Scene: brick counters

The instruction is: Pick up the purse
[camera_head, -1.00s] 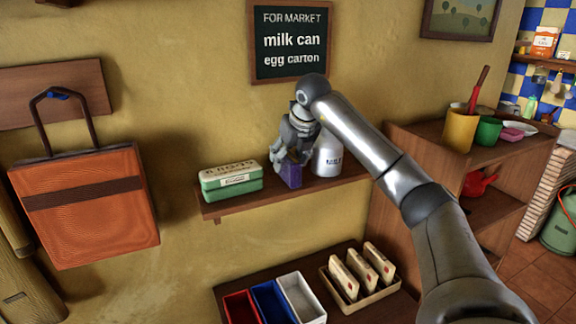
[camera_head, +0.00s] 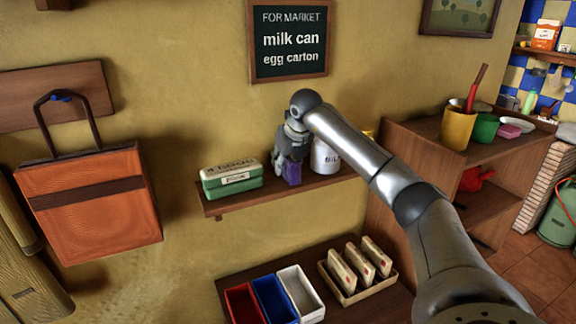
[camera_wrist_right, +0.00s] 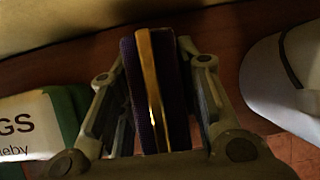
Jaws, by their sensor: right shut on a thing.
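The purse (camera_head: 292,175) is small and purple and stands on the wall shelf, mostly covered by my gripper in the head view. In the right wrist view the purse (camera_wrist_right: 172,100) shows its gold clasp edge, upright between the two fingers. My right gripper (camera_head: 287,163) reaches down from above and is shut on the purse, one finger on each side. I cannot tell whether the purse is still touching the shelf. My left gripper is not in view.
On the shelf (camera_head: 330,178), a green and white egg carton (camera_head: 231,176) stands left of the purse and a white milk can (camera_head: 323,158) close on the right. An orange bag (camera_head: 90,205) hangs at left. Trays (camera_head: 270,297) stand below. A chalkboard (camera_head: 289,40) hangs above.

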